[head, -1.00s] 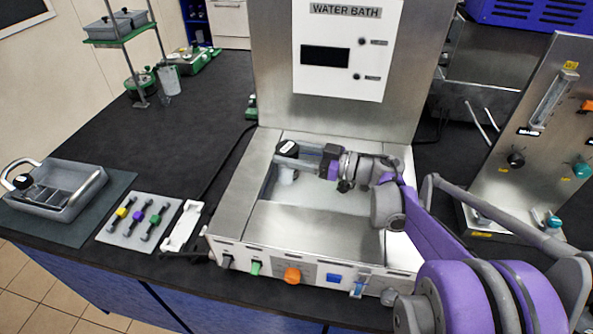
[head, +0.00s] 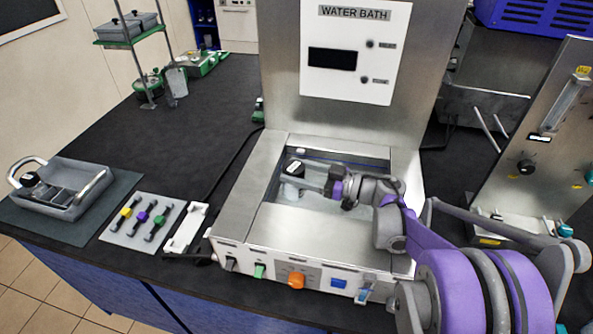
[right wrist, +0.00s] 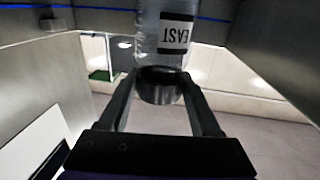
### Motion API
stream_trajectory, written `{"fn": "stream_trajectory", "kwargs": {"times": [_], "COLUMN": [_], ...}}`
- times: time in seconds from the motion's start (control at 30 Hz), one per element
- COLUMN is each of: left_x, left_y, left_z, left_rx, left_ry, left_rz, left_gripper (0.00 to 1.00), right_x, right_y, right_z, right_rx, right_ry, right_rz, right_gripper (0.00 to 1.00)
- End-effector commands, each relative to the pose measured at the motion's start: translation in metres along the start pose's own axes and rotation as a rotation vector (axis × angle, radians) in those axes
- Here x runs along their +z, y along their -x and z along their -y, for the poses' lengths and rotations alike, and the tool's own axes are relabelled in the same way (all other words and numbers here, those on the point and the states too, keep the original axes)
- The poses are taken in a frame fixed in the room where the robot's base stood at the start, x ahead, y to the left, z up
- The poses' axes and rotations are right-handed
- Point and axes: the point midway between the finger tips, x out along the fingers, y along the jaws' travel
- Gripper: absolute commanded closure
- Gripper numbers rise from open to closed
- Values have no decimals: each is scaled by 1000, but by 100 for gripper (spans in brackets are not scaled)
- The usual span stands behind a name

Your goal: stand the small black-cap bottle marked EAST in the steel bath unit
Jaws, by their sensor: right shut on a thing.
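The steel bath unit (head: 232,205) stands in the middle of the head view, with its basin open at the top. My right gripper (head: 312,182) reaches into the basin from the right and is shut on the small black-cap bottle (head: 294,167), near the basin's back left corner. The bottle looks about upright, its cap roughly level with the rim. In the right wrist view, the fingers (right wrist: 160,90) sit either side of the cap, and the clear bottle (right wrist: 147,38) bears an EAST label. Whether its base touches the basin floor is unclear. My left gripper is not in view.
The WATER BATH panel (head: 355,55) rises behind the basin. Knobs and switches line the unit's front. A grey tray (head: 75,210), a plate with coloured clips (head: 143,222) and a white holder (head: 187,228) lie to the left. A steel flow panel (head: 540,140) stands at right.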

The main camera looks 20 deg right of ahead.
Motion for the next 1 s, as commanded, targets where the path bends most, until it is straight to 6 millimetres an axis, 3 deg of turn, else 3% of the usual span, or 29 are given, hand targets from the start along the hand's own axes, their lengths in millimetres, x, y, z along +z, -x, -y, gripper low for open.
{"fn": "stream_trajectory", "kwargs": {"times": [0.23, 0.27, 0.4, 0.7, 0.87, 1.0], "left_x": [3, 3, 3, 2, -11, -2], "left_y": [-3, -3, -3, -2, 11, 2], "left_z": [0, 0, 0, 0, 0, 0], "left_rx": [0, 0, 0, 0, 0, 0], "left_ry": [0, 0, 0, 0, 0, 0], "left_rz": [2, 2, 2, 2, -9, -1], "left_gripper": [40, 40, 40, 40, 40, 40], "right_x": [4, 4, 4, 3, -13, -6], "right_y": [0, 0, 0, 0, -1, 28], "right_z": [0, 0, 0, 0, 0, -1], "right_rx": [0, 0, 0, 0, 0, 6], "right_ry": [0, 0, 0, 0, 2, -1], "right_rz": [-1, 0, -1, -1, -3, 1], "right_gripper": [100, 30, 6, 6, 6, 6]}}
